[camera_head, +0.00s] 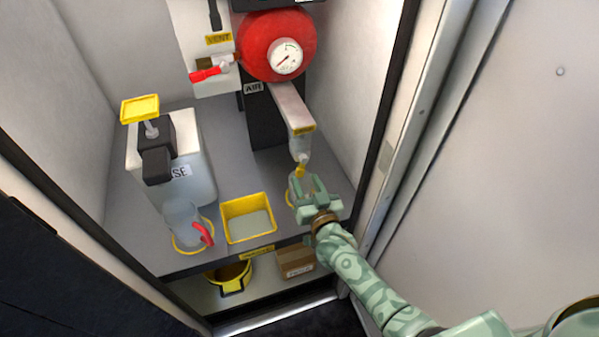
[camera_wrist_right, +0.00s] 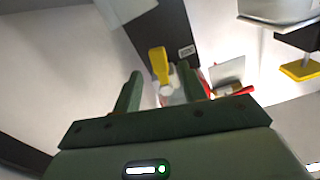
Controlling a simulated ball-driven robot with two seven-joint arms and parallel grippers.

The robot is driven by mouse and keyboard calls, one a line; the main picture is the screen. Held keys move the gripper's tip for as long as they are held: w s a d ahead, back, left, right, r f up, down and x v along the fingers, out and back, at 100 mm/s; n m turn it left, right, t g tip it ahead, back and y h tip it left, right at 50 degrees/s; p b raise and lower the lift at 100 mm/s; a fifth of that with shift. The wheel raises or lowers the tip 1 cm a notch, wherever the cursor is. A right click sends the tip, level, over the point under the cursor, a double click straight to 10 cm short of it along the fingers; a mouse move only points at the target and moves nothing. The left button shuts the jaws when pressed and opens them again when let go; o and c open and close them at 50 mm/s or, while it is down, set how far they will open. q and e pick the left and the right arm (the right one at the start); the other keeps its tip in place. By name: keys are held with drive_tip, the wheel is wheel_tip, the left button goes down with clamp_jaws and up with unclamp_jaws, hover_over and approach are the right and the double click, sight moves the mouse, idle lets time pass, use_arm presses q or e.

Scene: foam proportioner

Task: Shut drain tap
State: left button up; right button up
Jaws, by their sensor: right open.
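The drain tap has a small yellow lever (camera_head: 300,170) below the pale fitting at the end of the grey arm (camera_head: 293,105). My right gripper (camera_head: 308,184) is just below and in front of it, over the right side of the shelf. In the right wrist view the yellow lever (camera_wrist_right: 159,64) shows ahead of and between the two green fingers of my right gripper (camera_wrist_right: 160,88). The fingers are apart. I cannot tell whether either finger touches the lever. My left gripper is not in view.
A red tank (camera_head: 262,42) with a gauge hangs above. A red-handled vent valve (camera_head: 206,74) is at its left. A yellow tray (camera_head: 248,218), a clear jug (camera_head: 182,222) and a white container (camera_head: 200,160) stand on the grey shelf. The cabinet wall (camera_head: 360,90) is close on the right.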

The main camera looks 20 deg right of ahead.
sight(302, 173)
drive_tip(key=w+b, duration=0.1)
drive_tip(key=w, duration=0.3)
drive_tip(key=shift+w+a+f, duration=0.1)
drive_tip(key=shift+w+f, duration=0.05)
drive_tip(key=shift+w, duration=0.35)
clamp_jaws()
